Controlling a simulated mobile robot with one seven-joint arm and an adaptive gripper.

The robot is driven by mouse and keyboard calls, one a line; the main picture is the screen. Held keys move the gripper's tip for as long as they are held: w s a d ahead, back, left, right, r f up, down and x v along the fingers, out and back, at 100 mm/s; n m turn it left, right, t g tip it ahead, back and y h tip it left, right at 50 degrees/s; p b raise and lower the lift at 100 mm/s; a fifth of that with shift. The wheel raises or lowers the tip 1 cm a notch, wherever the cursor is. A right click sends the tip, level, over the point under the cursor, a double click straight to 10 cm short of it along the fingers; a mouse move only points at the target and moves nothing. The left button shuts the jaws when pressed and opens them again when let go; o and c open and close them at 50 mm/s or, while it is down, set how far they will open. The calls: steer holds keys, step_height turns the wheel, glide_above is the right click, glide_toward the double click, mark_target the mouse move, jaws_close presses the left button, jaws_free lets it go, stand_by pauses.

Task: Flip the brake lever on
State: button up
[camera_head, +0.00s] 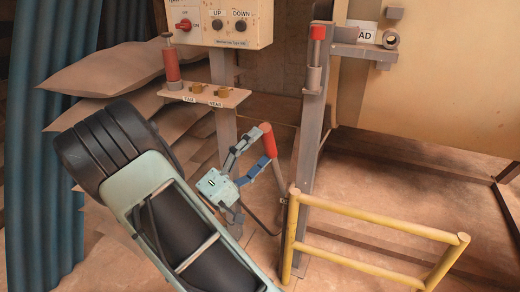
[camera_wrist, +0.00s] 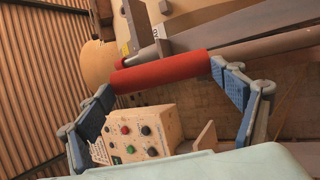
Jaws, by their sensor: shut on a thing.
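The brake lever appears to be the one with a red grip (camera_head: 266,130) and a grey shaft, leaning beside a grey post. My gripper (camera_head: 263,145) is at its red grip, below the panel shelf. In the wrist view, the red grip (camera_wrist: 160,73) lies across between my two blue-padded fingertips (camera_wrist: 161,77), one near each end of the red part. The fingers are well apart, shut on the grip. The grey shaft (camera_wrist: 265,47) runs off to the right. The lever's lower end is hidden or unclear in the head view.
A yellow rail (camera_head: 375,226) stands right of the lever, by the grey post (camera_head: 309,150). Another red-topped handle (camera_head: 318,34) is on that post. A control panel (camera_head: 222,22) and a small shelf (camera_head: 205,94) are above. Sacks (camera_head: 110,70) lie at left.

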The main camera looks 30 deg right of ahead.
steer(key=shift+s+a+f, duration=0.1)
steer(key=shift+s+f, duration=0.05)
steer(key=shift+f, duration=0.15)
steer(key=o, duration=1.3)
steer(key=shift+o, duration=1.4)
steer(key=shift+a+r, duration=0.1)
steer(key=shift+r, duration=0.05)
steer(key=v, duration=1.2)
steer(key=shift+r, duration=0.1)
